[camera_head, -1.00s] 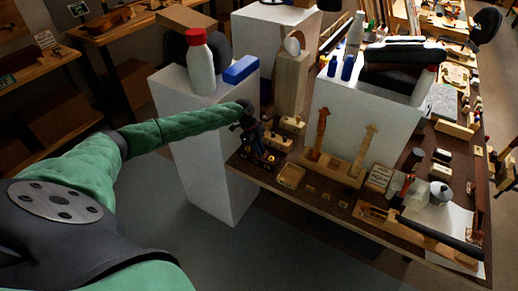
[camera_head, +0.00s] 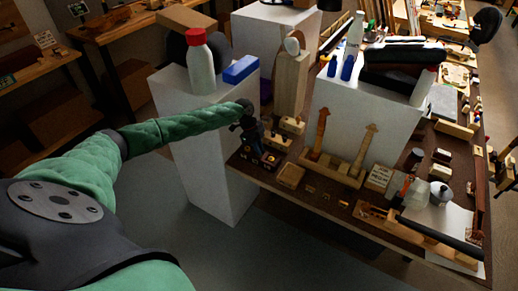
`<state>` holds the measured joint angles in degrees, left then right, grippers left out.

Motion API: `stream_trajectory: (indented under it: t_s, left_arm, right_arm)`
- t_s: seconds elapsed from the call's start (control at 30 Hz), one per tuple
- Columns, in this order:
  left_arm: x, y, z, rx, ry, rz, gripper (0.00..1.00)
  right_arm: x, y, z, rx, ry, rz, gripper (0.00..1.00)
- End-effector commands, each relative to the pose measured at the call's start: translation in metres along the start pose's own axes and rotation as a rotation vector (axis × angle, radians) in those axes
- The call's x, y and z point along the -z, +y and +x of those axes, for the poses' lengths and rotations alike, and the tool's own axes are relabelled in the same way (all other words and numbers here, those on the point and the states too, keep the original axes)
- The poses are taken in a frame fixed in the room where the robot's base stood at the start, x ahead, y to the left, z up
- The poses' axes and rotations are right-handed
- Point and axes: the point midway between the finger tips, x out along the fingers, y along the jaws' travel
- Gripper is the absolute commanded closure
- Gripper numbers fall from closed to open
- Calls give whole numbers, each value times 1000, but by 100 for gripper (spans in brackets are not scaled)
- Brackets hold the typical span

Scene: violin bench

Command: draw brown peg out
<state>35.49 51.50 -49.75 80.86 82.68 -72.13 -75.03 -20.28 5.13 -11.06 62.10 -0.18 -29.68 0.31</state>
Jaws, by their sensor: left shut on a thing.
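My left gripper (camera_head: 258,155) points down at the left end of the dark bench (camera_head: 325,200), among small wooden blocks. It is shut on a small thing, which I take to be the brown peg. The gripper and its wrist hide most of the peg, so I cannot tell how far it sits in its block. A small wooden block (camera_head: 277,141) with dark spots is just right of the gripper. My right gripper is not in view.
A wooden stand (camera_head: 335,172) with two upright scroll-topped necks is to the right. A shallow wooden tray (camera_head: 290,176) lies in front. White pedestals (camera_head: 215,170) stand left and behind, one carrying a red-capped bottle (camera_head: 200,65). The floor in front is clear.

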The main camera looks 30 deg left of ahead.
Motion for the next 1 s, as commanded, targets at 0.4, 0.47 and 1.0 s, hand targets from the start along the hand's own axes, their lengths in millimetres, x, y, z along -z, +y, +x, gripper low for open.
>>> stream_trajectory:
  t_s: [0.4,0.47,1.0]
  left_arm:
    - [2,0,-5,1,0,0,100]
    - [2,0,-6,1,0,0,100]
    - [4,0,-10,1,0,0,100]
  right_arm:
    - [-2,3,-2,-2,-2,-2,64]
    - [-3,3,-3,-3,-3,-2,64]
    - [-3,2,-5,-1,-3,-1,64]
